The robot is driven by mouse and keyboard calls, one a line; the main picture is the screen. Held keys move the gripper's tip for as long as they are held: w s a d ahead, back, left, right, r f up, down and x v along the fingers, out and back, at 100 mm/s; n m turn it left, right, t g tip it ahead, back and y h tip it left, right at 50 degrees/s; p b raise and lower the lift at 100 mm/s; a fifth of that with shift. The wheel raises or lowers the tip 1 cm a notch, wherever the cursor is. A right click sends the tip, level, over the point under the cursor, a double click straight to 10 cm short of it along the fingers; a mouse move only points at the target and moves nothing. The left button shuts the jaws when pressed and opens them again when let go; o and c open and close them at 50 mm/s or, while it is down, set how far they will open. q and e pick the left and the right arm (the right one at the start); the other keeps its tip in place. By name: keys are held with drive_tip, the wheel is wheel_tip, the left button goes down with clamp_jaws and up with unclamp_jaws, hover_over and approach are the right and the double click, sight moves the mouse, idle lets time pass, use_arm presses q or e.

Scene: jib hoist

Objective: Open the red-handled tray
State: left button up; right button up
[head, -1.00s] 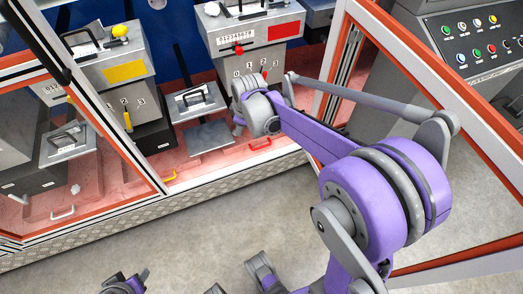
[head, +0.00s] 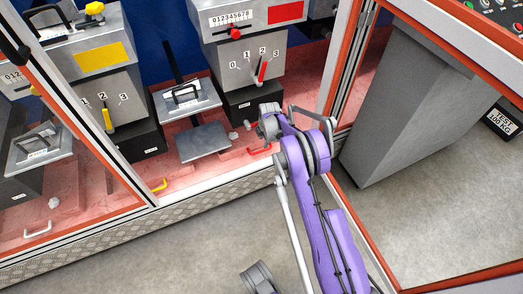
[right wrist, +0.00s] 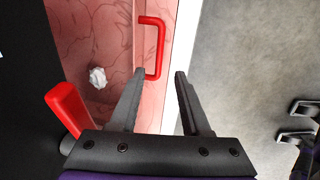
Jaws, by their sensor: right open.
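The red handle (head: 260,150) is a small bar at the front edge of the pink floor inside the cabinet, below the right-hand grey machine. In the right wrist view the red handle (right wrist: 160,45) is a C-shaped bar just beyond my fingertips, left of the middle of the gap. My right gripper (right wrist: 161,74) is open and empty, its two dark fingers pointing at the handle, apparently apart from it. In the head view my right wrist hides its fingers. The tray's outline is hard to make out against the pink surface.
A red lever (right wrist: 65,112) stands close to my gripper's left side. A whitish lump (right wrist: 97,77) lies on the pink surface. A yellow handle (head: 158,185) and a white handle (head: 38,229) sit further left. A door frame (head: 352,210) stands to the right.

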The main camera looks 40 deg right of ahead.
sight(262, 151)
drive_tip(key=f, duration=0.3)
drive_tip(key=w+f+b, duration=0.1)
drive_tip(key=f, duration=0.2)
drive_tip(key=f+b, duration=0.1)
drive_tip(key=f, duration=0.2)
drive_tip(key=shift+w+d, duration=0.2)
drive_tip(key=shift+w, duration=0.2)
drive_tip(key=shift+c, duration=0.4)
clamp_jaws()
idle(0.4)
